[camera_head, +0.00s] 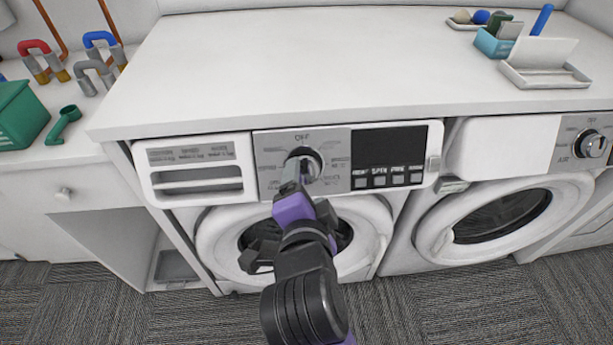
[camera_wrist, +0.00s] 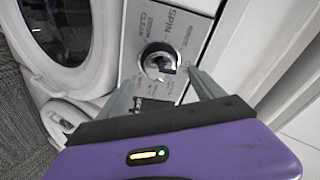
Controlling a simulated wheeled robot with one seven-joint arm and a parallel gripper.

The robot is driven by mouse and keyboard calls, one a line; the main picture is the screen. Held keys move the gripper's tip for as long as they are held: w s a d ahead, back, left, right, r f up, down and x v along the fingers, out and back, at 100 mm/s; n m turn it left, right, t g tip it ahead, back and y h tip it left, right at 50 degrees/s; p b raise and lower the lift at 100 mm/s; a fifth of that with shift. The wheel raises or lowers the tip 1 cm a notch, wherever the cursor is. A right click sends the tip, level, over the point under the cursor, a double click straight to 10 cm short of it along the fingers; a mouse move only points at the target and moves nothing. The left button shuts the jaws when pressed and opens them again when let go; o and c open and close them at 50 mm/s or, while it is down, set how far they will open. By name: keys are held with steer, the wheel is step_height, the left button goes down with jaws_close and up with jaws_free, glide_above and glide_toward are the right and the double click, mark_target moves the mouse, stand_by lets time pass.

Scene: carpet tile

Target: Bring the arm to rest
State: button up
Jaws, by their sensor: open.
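My gripper (camera_head: 298,178) reaches up to the control panel (camera_head: 340,140) of the left washing machine, in front of its round knob (camera_head: 311,158). In the wrist view my gripper (camera_wrist: 166,78) is open, with its two grey fingers apart and nothing held between them. The silver knob (camera_wrist: 160,62) shows just beyond and between the fingertips. I cannot tell whether a finger touches it. In the head view my arm and gripper hide part of the knob and much of the machine's round door (camera_head: 219,246).
A second washing machine (camera_head: 505,135) stands at the right. The white worktop (camera_head: 290,65) above is mostly clear, with a blue holder (camera_head: 492,44) and a white tray (camera_head: 545,78) at its right. A green bin (camera_head: 22,115) stands at the left. Carpet (camera_head: 90,310) lies below.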

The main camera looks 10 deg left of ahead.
steer(key=shift+v, duration=1.15)
